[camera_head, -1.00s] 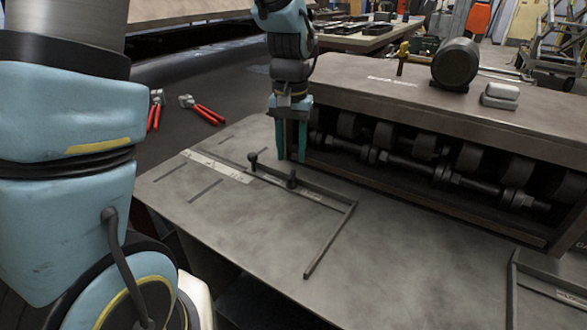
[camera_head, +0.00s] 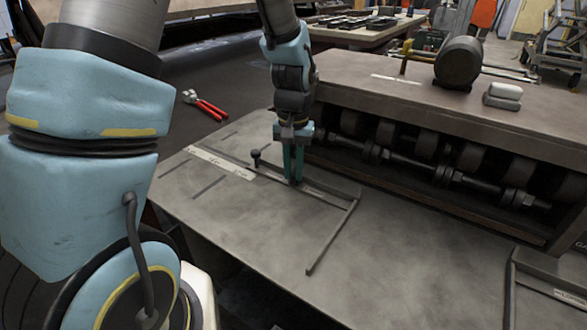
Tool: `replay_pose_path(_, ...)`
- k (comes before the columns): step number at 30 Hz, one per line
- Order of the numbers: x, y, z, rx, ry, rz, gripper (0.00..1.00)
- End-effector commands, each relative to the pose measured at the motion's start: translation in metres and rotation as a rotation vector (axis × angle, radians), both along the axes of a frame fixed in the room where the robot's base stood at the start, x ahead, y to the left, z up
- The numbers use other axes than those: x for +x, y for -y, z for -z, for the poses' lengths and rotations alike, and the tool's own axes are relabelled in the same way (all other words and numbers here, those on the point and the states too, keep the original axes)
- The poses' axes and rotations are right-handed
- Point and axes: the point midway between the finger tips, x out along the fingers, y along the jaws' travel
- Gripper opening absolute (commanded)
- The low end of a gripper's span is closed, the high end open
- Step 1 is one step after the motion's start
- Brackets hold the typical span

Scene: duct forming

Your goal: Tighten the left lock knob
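A gauge frame with a long bar and a side arm (camera_head: 335,238) lies on the sheet-metal table. One dark lock knob (camera_head: 256,154) stands upright at the left end of the bar, free of my gripper. A second knob stood farther right on the bar; my gripper (camera_head: 292,180) now points down over that spot and its fingers hide the knob. The fingers look close together with a narrow gap. I cannot tell whether they grip that knob or only stand around it.
A machine housing with a shaft of rollers (camera_head: 430,170) stands close right of my gripper. Red-handled snips (camera_head: 207,105) lie at the back left. A pale scale strip (camera_head: 220,163) lies left of the bar. The table's front middle is clear. Another frame (camera_head: 545,280) is at lower right.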

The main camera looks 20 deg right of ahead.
Motion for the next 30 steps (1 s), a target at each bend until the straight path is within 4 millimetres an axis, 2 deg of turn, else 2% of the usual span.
replay_pose_path(1, 0.0001, 0.0001, -0.0001, 0.0, 0.0, 0.0, 0.11)
replay_pose_path(4, 0.0001, 0.0001, -0.0002, 0.0, 0.0, 0.0, 0.0)
replay_pose_path(18, 0.0005, -0.0002, -0.0003, 0.0, 0.0, 0.011, 0.0)
replay_pose_path(30, 0.0022, -0.0018, -0.0006, 0.0, 0.001, 0.36, 0.0)
